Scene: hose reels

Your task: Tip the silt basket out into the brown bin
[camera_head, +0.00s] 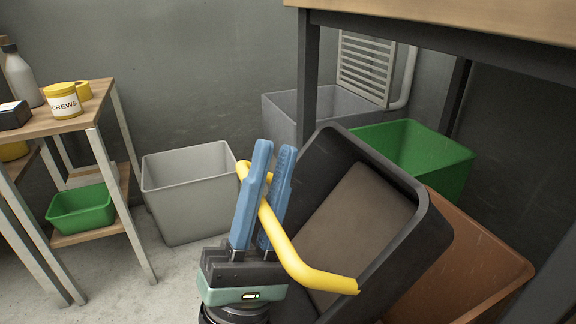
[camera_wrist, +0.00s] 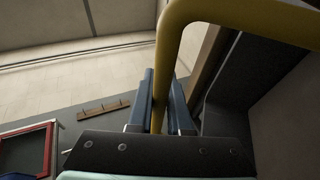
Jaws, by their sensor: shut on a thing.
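My gripper (camera_head: 274,165) is shut on the yellow handle (camera_head: 305,270) of the silt basket, with one blue finger on each side of the bar. The handle also shows in the wrist view (camera_wrist: 240,14), passing down between the fingers. The silt basket (camera_head: 425,215) is a black tub, steeply tilted, its open mouth facing my gripper. A flat grey-brown surface shows inside; I cannot tell whether it is silt or the floor of the basket. The brown bin (camera_head: 470,262) stands behind and right of the basket, which hides much of it, including what lies inside.
A green bin (camera_head: 440,160) and a grey bin (camera_head: 285,118) stand behind the basket. A light grey bin (camera_head: 190,195) is to the left. A workbench (camera_head: 450,15) overhangs the right side. A shelf (camera_head: 60,120) with a screws tin (camera_head: 63,101) stands at left.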

